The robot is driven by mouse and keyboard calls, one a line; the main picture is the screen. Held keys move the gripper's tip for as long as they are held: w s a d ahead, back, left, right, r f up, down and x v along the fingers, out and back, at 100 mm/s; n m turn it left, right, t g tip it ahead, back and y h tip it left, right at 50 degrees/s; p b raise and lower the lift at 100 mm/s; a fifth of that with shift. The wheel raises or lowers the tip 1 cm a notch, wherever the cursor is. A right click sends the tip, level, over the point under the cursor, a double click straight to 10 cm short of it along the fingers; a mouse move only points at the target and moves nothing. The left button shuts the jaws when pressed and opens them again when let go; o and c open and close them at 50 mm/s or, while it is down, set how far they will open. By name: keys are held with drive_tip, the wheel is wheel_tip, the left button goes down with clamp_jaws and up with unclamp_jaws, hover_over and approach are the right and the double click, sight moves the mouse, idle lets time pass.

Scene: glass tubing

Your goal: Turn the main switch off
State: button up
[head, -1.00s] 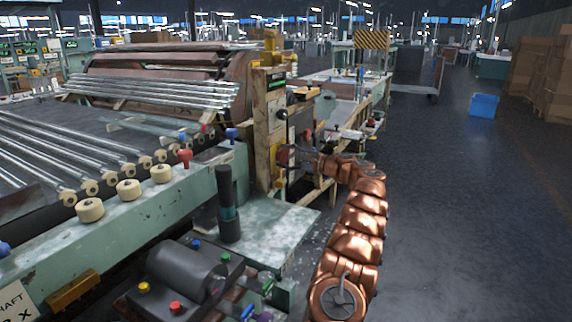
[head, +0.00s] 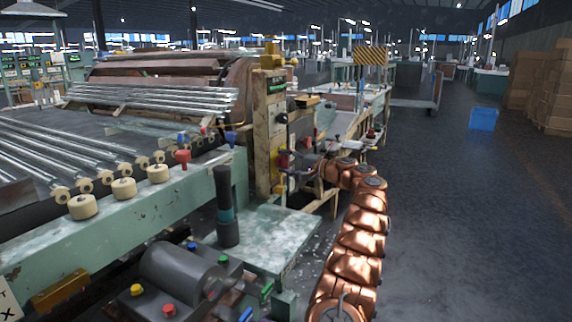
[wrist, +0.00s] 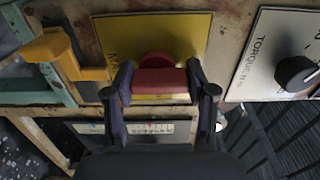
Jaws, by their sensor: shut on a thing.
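The main switch (wrist: 155,82) is a red rotary knob with a bar-shaped handle on a yellow plate (wrist: 190,32). The plate's lettering begins "MA"; the rest is hidden. In the wrist view the handle bar lies roughly level across the picture. My gripper (wrist: 158,76) is shut on it, with one dark finger at each end of the bar. In the head view my gripper (head: 298,170) is at the worn cream control post (head: 265,135), and the switch is small and partly hidden there.
A black knob (wrist: 295,72) on a white "TORQUE %" plate is right of the switch. A yellow bracket (wrist: 55,48) stands close on the left. Glass tubes (head: 150,95) lie on the machine.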

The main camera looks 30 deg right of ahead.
idle(0.3)
drive_tip(key=o, duration=1.2)
drive_tip(key=shift+c, duration=0.2)
drive_tip(key=v, duration=1.2)
